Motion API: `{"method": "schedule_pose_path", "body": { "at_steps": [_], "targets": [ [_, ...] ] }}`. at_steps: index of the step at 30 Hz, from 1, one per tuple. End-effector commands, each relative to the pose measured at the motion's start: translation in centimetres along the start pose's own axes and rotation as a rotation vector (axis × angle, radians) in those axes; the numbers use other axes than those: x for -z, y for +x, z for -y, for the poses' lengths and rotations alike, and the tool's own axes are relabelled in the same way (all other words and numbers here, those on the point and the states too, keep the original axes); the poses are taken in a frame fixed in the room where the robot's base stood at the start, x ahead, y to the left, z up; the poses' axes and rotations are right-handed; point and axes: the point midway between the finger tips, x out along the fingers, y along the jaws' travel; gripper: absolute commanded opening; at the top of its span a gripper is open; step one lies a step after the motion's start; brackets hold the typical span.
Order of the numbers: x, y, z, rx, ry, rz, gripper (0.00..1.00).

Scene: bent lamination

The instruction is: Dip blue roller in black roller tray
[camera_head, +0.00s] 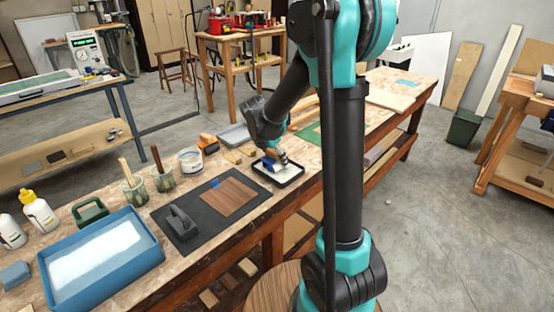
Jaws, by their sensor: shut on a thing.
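The black roller tray (291,177) lies on the workbench, right of the dark mat, with a pale surface inside. The blue roller (280,170) is at the tray, over its inside. I cannot tell whether it touches the pale surface. My gripper (272,155) is above the tray, reaching down from my arm, and is shut on the roller. The fingertips and the grip are small and partly hidden by my own wrist.
On the workbench (205,270), a dark mat (180,229) holds a wooden sheet (228,197) and a grey tool (181,222). A blue tray (150,253), brush jars (163,178) and a white tub (190,160) stand left. A grey tray (236,137) lies behind.

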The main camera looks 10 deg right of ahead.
Motion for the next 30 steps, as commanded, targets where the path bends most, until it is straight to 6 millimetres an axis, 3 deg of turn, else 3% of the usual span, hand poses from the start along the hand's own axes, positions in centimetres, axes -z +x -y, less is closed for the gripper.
{"method": "schedule_pose_path", "body": {
  "at_steps": [7,30],
  "targets": [
    [-0.2,-0.5,0.0,0.0,0.0,0.0,0.18],
    [-2.2,-5.5,0.1,0.0,0.0,0.0,0.18]
  ]
}}
